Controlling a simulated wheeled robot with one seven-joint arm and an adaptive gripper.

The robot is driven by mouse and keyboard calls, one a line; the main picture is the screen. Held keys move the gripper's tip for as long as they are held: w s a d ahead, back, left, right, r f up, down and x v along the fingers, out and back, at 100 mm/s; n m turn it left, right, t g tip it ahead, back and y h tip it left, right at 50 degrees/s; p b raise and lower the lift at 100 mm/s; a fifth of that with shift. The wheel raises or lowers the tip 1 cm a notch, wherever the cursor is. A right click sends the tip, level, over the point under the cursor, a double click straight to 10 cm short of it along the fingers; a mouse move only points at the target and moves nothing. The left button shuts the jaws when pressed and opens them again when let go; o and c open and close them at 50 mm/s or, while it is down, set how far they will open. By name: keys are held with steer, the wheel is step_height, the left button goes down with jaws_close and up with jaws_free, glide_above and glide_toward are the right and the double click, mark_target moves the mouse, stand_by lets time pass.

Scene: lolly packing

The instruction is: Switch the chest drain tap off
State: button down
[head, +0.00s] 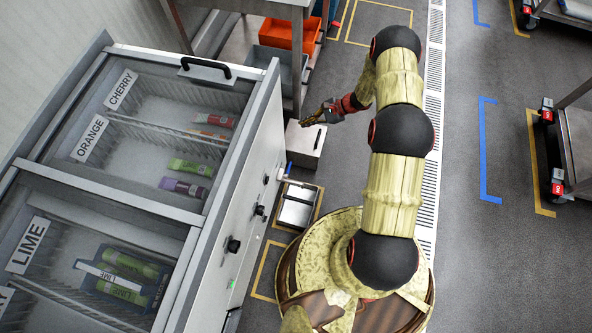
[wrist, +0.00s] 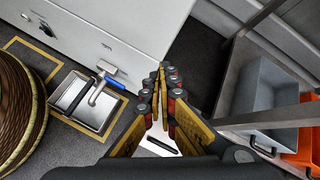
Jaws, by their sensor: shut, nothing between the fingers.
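The chest drain tap (head: 284,177) sticks out low from the side wall of the chest (head: 243,195), over a metal tray. In the wrist view the tap (wrist: 98,92) has a metal spout and a blue lever (wrist: 115,84). The lever appears to lie crosswise to the spout. My gripper (head: 305,121) is beyond the tap in the head view, near the chest's far corner. In the wrist view the fingers (wrist: 161,76) are together and empty, to the right of the lever and apart from it. Whether water runs is not clear.
The drain tray (head: 297,208) stands on the floor under the tap. A pale box with a dark handle (head: 305,145) stands below my gripper. A rack with grey and orange bins (head: 290,34) is close behind it. Dark knobs (head: 233,244) protrude from the chest wall.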

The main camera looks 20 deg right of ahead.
mark_target(289, 170)
steer(key=s+f+m+t, duration=0.1)
steer(key=s+f+m, duration=0.2)
steer(key=f, duration=1)
steer(key=s+f+m+t, duration=0.1)
steer(key=s+f+m, duration=0.3)
steer(key=s+f, duration=0.4)
step_height(289, 170, down, 5)
steer(key=shift+s+a+f+h+b, duration=0.2)
steer(key=shift+s+a+h+b, duration=0.05)
steer(key=shift+h+b, duration=0.05)
steer(key=shift+a+f, duration=0.1)
steer(key=w+a+f+b, duration=0.2)
steer(key=w+a+b, duration=0.2)
steer(key=a, duration=0.2)
steer(key=shift+w+a, duration=0.15)
